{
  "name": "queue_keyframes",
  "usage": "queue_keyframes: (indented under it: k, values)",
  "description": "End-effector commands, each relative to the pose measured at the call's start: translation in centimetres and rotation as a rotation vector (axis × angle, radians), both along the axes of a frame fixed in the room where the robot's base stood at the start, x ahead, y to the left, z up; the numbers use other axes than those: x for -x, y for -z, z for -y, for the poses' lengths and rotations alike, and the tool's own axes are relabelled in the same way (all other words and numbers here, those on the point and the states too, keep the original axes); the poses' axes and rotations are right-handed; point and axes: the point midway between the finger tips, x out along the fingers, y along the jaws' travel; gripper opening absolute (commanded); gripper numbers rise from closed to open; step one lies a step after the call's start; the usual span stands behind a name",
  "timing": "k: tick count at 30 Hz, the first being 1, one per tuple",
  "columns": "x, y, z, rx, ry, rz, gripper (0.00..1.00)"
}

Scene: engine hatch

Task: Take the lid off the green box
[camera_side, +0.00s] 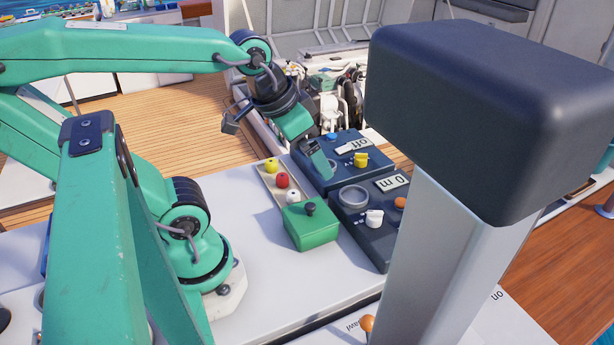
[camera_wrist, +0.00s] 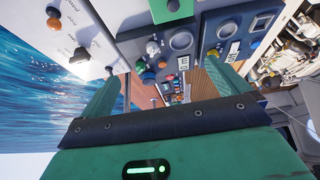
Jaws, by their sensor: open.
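The green box (camera_side: 310,232) stands on the white bench top in the side view. Its green lid, with a dark knob (camera_side: 310,208) on top, looks to be on it. Part of the green box (camera_wrist: 172,10) is cut by the top edge in the wrist view. My gripper (camera_side: 320,160) is above and behind the box in the side view, over the dark panels, apart from the lid. In the wrist view my gripper (camera_wrist: 168,88) shows its two green fingers wide apart with nothing held between them.
A pale strip with yellow, red (camera_side: 282,181) and white knobs lies behind the box. Two dark control panels (camera_side: 364,225) with dials and coloured knobs stand right of it. A large dark-capped post (camera_side: 490,100) blocks the right of the side view.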

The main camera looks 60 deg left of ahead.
Motion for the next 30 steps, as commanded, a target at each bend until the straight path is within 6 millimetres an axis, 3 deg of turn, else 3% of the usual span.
queue_keyframes:
  k: [18, 24, 30]
  values:
    - [-4.1, 7.4, -2.8, -0.007, -0.004, -0.327, 1.00]
    - [-4.8, 9.9, -3.6, 0.001, -0.002, -0.412, 1.00]
    - [-5.0, 11.0, -3.9, 0.006, 0.000, -0.448, 1.00]
